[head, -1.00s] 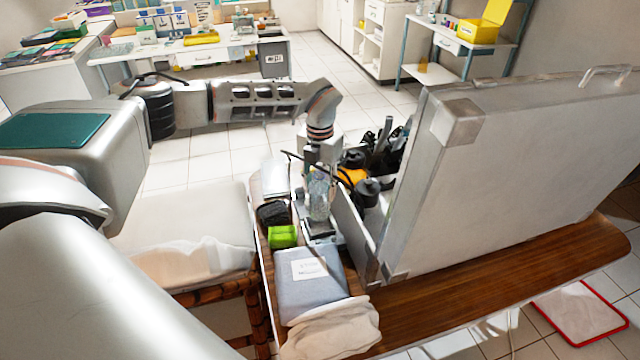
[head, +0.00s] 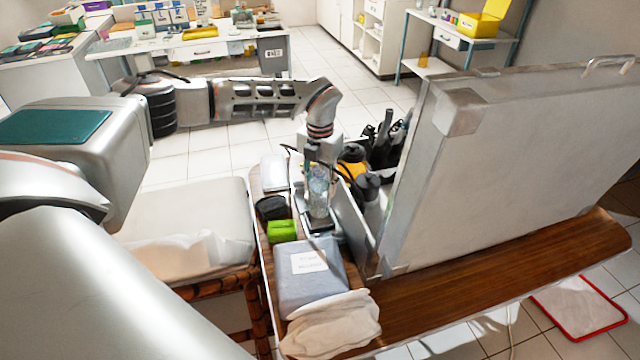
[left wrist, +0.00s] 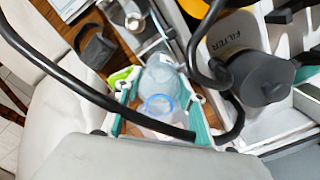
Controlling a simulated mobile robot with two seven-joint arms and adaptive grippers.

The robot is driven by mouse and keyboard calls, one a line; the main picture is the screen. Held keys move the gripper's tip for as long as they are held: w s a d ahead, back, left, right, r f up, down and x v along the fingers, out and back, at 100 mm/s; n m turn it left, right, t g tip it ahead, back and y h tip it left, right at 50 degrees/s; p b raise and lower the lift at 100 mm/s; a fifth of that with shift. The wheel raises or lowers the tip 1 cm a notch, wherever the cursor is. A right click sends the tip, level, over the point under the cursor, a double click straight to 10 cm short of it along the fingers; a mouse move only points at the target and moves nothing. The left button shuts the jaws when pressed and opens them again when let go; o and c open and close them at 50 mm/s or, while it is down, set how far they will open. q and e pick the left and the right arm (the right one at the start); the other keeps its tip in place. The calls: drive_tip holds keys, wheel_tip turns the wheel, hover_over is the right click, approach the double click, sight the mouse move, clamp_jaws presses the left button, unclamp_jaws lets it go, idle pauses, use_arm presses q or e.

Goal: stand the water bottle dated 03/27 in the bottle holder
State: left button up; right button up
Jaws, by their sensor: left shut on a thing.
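My left gripper (head: 321,172) points down over the bench and is shut on a clear water bottle (head: 319,202). The bottle hangs roughly upright below the fingers. In the left wrist view, the bottle's blue-rimmed top (left wrist: 160,106) sits between the teal finger pads (left wrist: 160,112). No date can be read on the bottle. A small grey and dark piece (head: 322,226) under the bottle may be the bottle holder. The bottle hides part of it, and I cannot tell whether they touch. My right gripper is not in view.
A green box (head: 282,231) and black pouch (head: 271,208) lie left of the bottle. A blue-grey box (head: 310,278) and pale cloth (head: 330,325) lie in front. The big open case (head: 520,170), with black equipment (head: 368,186) inside, stands close on the right.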

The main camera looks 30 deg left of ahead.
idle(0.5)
use_arm(q)
drive_tip(key=shift+f, duration=0.25)
drive_tip(key=shift+f+b, duration=0.4)
drive_tip(key=shift+f, duration=0.95)
drive_tip(key=shift+f, duration=0.1)
drive_tip(key=shift+f+b, duration=0.35)
drive_tip(key=shift+f, duration=0.5)
drive_tip(key=shift+f, duration=0.15)
drive_tip(key=o, duration=1.4)
drive_tip(key=shift+o, duration=0.2)
